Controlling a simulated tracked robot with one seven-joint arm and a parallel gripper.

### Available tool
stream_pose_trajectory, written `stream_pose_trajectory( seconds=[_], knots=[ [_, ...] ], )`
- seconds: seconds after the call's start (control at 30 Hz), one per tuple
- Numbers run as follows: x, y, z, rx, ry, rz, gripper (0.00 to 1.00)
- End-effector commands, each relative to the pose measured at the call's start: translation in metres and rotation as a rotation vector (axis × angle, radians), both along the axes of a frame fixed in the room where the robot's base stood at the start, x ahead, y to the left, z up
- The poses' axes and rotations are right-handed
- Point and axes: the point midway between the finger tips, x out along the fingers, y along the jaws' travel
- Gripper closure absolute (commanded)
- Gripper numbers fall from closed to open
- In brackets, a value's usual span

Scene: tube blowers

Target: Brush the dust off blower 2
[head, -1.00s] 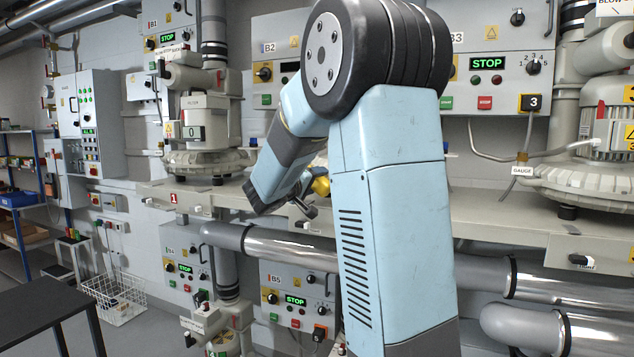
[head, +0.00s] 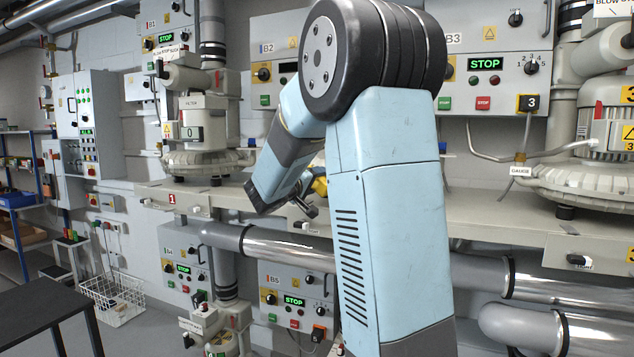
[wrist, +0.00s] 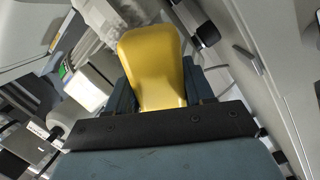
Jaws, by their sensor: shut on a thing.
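My gripper (wrist: 159,88) is shut on a yellow handle (wrist: 155,55), seen close up in the wrist view. I take it for the brush, but no bristles show. In the head view a small part of the yellow handle (head: 320,186) shows between my arm links, and my arm covers most of the gripper. The panel marked B2 (head: 267,70) is on the wall behind my arm. Blower 2 itself is hidden behind the arm in the head view. A pale grey body (wrist: 95,38) lies beyond the handle in the wrist view; I cannot tell whether they touch.
Blower 1 (head: 205,160) stands on the bench at left and another blower (head: 600,180) at right, by the B3 panel (head: 490,75). Metal pipes (head: 280,247) run below the bench edge. A dark table (head: 40,308) and wire basket (head: 115,300) are at lower left.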

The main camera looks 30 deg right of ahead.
Motion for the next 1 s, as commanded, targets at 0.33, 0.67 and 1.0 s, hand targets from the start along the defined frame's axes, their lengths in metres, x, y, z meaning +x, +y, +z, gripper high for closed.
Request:
stream_pose_trajectory(
  seconds=[0.33, 0.67, 1.0],
  knots=[
    [0.002, -0.006, 0.000, 0.000, 0.000, -0.001, 0.72],
    [0.005, -0.011, 0.000, -0.001, 0.000, -0.003, 0.72],
    [0.006, -0.015, 0.000, 0.000, 0.000, -0.002, 0.72]
  ],
)
